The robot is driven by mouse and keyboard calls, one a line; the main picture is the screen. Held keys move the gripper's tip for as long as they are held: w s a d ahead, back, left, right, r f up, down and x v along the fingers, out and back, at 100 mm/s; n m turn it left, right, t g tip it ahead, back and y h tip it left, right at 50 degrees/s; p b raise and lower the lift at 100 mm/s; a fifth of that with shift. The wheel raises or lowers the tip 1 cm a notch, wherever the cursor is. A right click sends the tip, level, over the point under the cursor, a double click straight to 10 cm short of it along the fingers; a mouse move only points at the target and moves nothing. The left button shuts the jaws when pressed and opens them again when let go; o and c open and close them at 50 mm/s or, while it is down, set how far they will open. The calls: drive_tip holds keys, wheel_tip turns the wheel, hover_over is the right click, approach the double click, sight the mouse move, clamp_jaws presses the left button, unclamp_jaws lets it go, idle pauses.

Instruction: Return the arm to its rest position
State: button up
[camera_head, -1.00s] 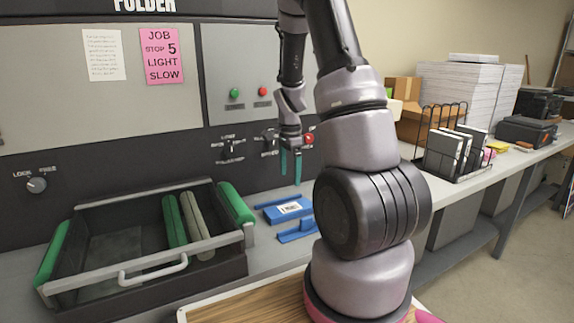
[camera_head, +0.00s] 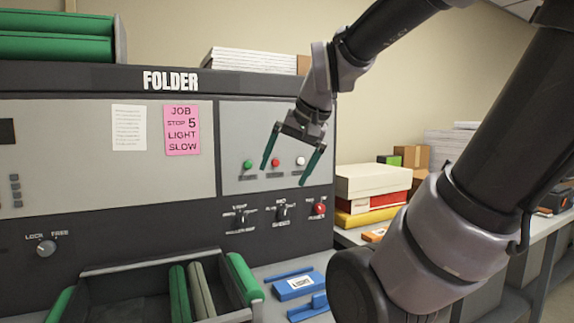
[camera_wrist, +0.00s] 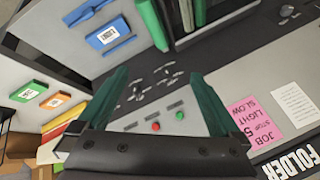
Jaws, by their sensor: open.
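My gripper (camera_head: 292,160) is raised in front of the folder's control panel in the head view. Its two green fingers are spread apart with nothing between them. In the wrist view the open fingers (camera_wrist: 160,100) frame the panel's switches and buttons. My arm bends from the right side of the head view up to the top and back down to the gripper. The folder machine (camera_head: 100,85) stands behind the gripper, with green, red and white buttons and dark switches on its panel.
A dark tray with green rollers (camera_head: 85,290) is at the lower left. A blue labelled block (camera_head: 297,286) lies beside it on the bench. White, red and yellow boxes (camera_head: 372,182) are stacked on the right. Air around the gripper is clear.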

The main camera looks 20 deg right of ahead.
drive_tip(key=s, duration=0.1)
drive_tip(key=s+n, duration=0.1)
drive_tip(key=a+r, duration=0.1)
drive_tip(key=shift+s+n+t, duration=0.3)
drive_tip(key=shift+s+t, duration=0.1)
